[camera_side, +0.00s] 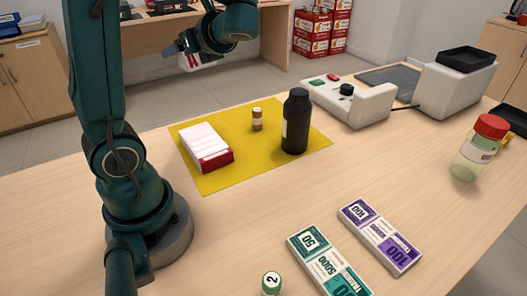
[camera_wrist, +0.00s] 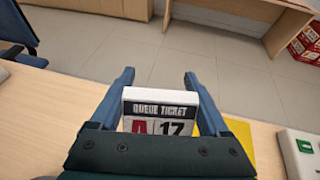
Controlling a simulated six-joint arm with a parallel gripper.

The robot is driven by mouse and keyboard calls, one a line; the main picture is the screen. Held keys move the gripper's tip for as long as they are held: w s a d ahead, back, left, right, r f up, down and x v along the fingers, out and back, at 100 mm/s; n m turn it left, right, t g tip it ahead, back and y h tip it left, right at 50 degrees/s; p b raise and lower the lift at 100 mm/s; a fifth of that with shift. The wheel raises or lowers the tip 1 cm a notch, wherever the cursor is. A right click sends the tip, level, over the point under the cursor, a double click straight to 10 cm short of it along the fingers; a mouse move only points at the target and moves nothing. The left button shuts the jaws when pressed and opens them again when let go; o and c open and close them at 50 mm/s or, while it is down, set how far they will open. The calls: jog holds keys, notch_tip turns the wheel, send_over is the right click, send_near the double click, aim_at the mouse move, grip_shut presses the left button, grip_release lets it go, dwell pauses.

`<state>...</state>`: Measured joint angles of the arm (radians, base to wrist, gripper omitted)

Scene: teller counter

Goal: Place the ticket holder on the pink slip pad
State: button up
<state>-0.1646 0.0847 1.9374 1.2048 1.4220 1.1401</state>
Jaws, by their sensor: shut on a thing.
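My gripper (camera_side: 184,47) is raised above the counter's back edge in the side view. In the wrist view my gripper (camera_wrist: 158,84) has its two fingers on either side of the ticket holder (camera_wrist: 160,108), a white block marked "QUEUE TICKET" and "A 17". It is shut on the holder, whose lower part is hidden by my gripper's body. The holder shows small in the side view (camera_side: 188,61). The pink slip pad (camera_side: 205,143), a pale pink-white block with a red front edge, lies on the yellow mat, apart from and below my gripper.
The yellow mat (camera_side: 222,179) also bears a small brown bottle (camera_side: 257,120) and a tall black bottle (camera_side: 295,122) right of the pad. Banknote bundles (camera_side: 381,236), a red-lidded jar (camera_side: 480,148) and a grey-white device (camera_side: 348,100) stand farther right. The counter's front left is bare.

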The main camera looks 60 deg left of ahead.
jog(key=s+a+f+n+g, duration=0.2)
jog(key=s+f, duration=0.1)
jog(key=s, duration=1)
send_over(191, 134)
jog(key=shift+h, duration=0.4)
notch_tip(191, 134, down, 12)
jog(key=shift+r, duration=0.1)
jog(key=shift+f, duration=2)
jog(key=shift+f, duration=0.15)
jog(key=o, duration=1.2)
jog(key=shift+w, duration=0.1)
jog(key=shift+o, duration=0.2)
